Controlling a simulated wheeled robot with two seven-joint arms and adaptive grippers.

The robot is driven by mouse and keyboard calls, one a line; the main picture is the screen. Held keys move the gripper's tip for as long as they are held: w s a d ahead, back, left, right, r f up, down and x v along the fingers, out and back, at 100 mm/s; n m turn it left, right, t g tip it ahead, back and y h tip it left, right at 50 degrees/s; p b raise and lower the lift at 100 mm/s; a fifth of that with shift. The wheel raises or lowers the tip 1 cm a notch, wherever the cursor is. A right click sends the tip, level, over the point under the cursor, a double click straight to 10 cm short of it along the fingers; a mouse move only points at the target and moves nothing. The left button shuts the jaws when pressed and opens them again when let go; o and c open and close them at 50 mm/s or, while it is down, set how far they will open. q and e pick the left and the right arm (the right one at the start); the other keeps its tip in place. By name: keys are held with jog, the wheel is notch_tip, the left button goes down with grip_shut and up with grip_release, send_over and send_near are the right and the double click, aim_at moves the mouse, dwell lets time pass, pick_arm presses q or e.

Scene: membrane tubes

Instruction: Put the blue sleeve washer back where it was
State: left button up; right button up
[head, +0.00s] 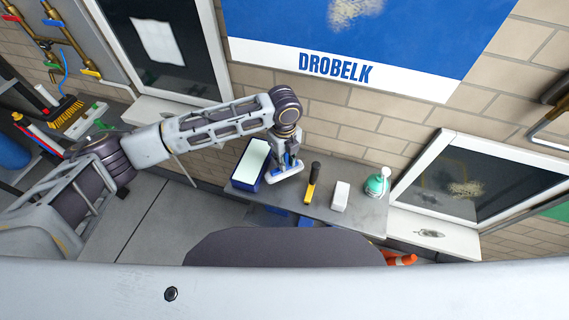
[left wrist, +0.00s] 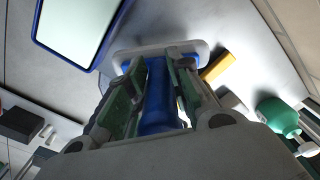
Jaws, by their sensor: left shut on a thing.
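The blue sleeve washer has a blue handle (left wrist: 157,105) and a long white head (left wrist: 203,50) with rounded ends. In the head view its white head (head: 286,176) is over the counter, just right of the blue tray (head: 236,184). My left gripper (head: 289,160) comes down from above. In the left wrist view its two fingers (left wrist: 158,80) are shut on the blue handle, one on each side. The fingers hide part of the handle. I cannot tell whether the head touches the counter. My right gripper is not in view.
The grey counter (head: 375,220) runs below the brick wall. Right of the washer are a yellow and black tool (head: 311,187), a white block (head: 340,196) and a green bottle (head: 376,185). The blue tray has a pale inside. Windows are on both sides.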

pick_arm(q)
jog(key=shift+f, duration=1.45)
jog(key=o, duration=0.9)
jog(key=shift+r+b, duration=0.4)
jog(key=shift+r, duration=5.6)
